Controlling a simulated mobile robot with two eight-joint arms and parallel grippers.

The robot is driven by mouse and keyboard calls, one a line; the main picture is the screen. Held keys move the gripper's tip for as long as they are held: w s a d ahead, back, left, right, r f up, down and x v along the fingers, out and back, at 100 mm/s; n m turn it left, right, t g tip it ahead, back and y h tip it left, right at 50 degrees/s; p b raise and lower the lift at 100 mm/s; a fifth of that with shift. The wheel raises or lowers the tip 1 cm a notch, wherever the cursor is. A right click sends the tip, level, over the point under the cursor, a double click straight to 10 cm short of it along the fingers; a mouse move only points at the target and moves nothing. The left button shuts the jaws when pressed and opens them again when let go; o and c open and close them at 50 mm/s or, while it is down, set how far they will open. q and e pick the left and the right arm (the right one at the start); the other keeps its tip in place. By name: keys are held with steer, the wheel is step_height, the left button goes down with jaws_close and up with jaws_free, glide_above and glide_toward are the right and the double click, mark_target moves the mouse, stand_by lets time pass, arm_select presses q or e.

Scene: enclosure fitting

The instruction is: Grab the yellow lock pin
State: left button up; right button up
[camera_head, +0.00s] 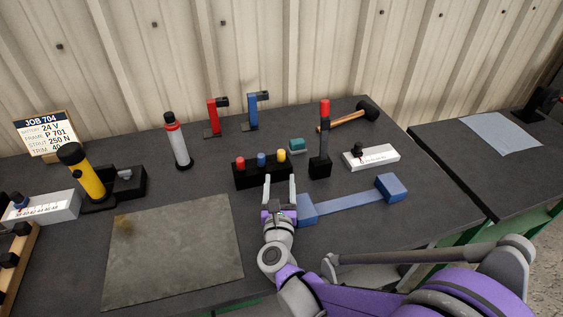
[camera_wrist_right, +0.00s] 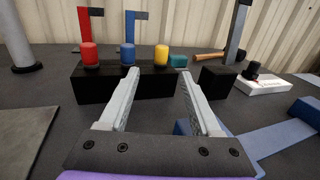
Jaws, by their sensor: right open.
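The yellow lock pin (camera_head: 281,155) stands upright at the right end of a black block (camera_head: 250,179), beside a blue pin (camera_head: 261,159) and a red pin (camera_head: 240,163). In the right wrist view the yellow pin (camera_wrist_right: 161,54) shows between and beyond the fingers. My right gripper (camera_head: 280,178) is open and empty, close in front of the block. In its wrist view the gripper (camera_wrist_right: 162,72) points toward the block, its fingertips apart from the pin. The lower part of the pin is hidden in the block. My left gripper is not in view.
A black stand with a red-topped tool (camera_head: 324,140) is right of the block, with a teal piece (camera_head: 296,145) behind. A blue strap-like part (camera_head: 345,201) lies to the right. A grey mat (camera_head: 175,255) covers the front left. A hammer (camera_head: 347,120) lies at the back.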

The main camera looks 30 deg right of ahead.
mark_target(281, 159)
steer(key=shift+w+d+f+m, duration=0.1)
steer(key=shift+w+d+m, duration=0.15)
steer(key=shift+d+m, duration=0.05)
steer(key=x, duration=1)
jaws_close()
